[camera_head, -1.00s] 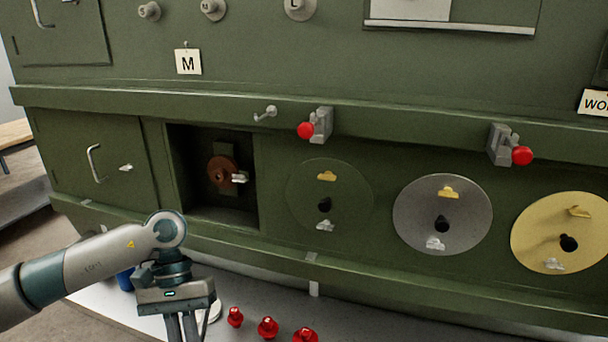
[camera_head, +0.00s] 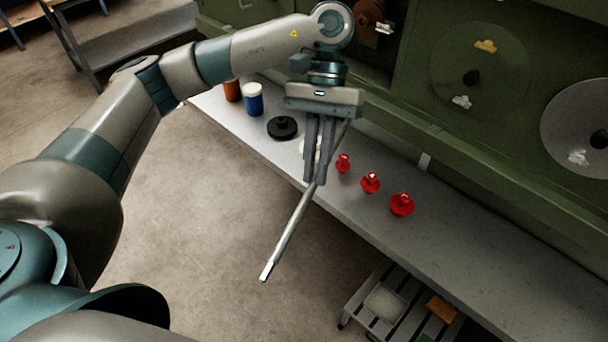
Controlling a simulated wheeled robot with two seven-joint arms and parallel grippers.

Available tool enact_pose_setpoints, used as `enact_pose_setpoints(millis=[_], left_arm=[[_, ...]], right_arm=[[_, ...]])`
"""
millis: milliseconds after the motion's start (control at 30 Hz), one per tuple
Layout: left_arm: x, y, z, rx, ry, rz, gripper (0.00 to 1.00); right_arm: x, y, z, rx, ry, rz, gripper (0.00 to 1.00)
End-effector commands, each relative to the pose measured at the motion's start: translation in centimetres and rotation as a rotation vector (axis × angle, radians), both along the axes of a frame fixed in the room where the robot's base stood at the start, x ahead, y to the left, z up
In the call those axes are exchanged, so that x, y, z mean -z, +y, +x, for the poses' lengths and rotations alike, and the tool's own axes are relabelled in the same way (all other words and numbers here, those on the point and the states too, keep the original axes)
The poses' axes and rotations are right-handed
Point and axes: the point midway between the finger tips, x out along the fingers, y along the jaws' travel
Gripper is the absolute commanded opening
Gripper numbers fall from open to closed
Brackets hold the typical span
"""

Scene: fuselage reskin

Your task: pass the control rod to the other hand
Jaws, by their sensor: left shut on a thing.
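The control rod (camera_head: 291,229) is a long thin grey rod with a pale flat tip at its lower end. It slants down and left, past the bench's front edge and over the floor. My left gripper (camera_head: 314,182) points down and is shut on the rod near its upper part. The rod's upper end shows behind the fingers, close to the gripper body. My right gripper is out of view.
The grey bench (camera_head: 455,262) holds several red knobs (camera_head: 370,182), a black disc (camera_head: 282,128), a blue jar (camera_head: 253,100) and an orange jar (camera_head: 232,91). The green panel (camera_head: 430,110) stands behind. A slatted step (camera_head: 385,305) sits low at the front. Open floor lies front left.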

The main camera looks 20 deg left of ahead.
Motion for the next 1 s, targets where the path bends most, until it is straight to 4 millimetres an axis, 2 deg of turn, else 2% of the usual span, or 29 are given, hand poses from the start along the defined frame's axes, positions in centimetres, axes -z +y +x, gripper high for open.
enact_pose_setpoints(millis=[33,300,600,800,1000], left_arm=[[-1.2,-0.7,0.1,0.013,-0.003,-0.002,0.0],[-7.2,-3.8,0.7,0.064,-0.004,0.0,0.0],[-12.8,-6.8,1.2,0.116,-0.003,0.0,0.0],[-14.9,-8.0,1.4,0.135,-0.001,0.0,0.0],[-15.6,-8.3,1.4,0.141,0.001,0.0,0.0]], right_arm=[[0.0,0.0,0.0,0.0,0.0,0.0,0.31],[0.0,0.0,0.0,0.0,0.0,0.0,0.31],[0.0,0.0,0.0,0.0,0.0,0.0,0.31],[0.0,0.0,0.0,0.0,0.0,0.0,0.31],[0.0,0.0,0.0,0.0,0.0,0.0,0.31]])
